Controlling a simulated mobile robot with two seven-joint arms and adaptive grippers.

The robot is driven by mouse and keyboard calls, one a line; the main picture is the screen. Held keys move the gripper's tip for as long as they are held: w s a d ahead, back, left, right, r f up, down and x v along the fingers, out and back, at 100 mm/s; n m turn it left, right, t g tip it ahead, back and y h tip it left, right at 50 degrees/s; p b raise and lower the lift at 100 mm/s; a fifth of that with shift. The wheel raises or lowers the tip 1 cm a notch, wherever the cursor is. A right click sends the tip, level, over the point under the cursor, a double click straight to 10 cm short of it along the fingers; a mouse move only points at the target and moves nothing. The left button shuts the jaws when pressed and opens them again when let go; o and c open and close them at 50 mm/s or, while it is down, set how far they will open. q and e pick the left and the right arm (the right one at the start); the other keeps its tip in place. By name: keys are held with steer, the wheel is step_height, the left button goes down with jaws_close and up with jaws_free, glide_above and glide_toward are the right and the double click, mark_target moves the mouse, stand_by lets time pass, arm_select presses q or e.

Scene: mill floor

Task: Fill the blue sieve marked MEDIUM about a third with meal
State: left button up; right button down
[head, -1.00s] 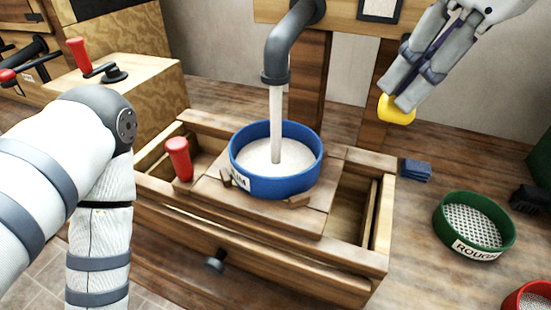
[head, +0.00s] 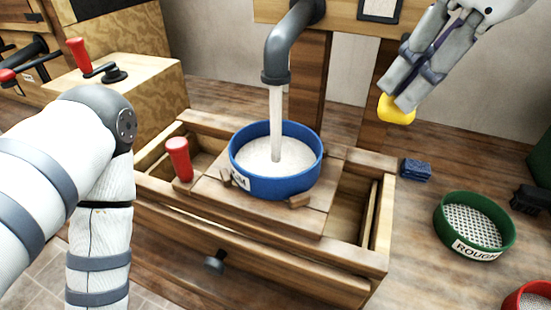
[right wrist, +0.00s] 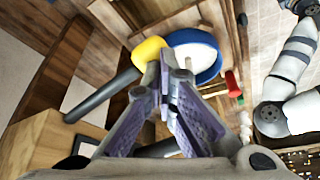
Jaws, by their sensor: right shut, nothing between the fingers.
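The blue sieve (head: 290,186) stands on the wooden stand under the grey spout (head: 277,60). Its label is partly hidden by a wooden block; only the last letters show. A pale stream of meal (head: 276,110) falls from the spout into it, and meal (head: 256,156) covers its bottom below the rim. A yellow knob (head: 396,110) sits right of the spout at my right gripper (head: 402,92); it also shows in the right wrist view (right wrist: 148,51). The right gripper is shut and empty, its fingertips against or just before the knob. My left gripper is out of view.
A green sieve marked ROUGH (head: 474,226) and part of a red sieve (head: 529,299) stand on the bench at right. A red handle (head: 179,159) stands left of the blue sieve. My left arm fills the left side.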

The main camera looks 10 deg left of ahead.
stand_by(0.5)
step_height(320, 180, up, 9)
stand_by(0.4)
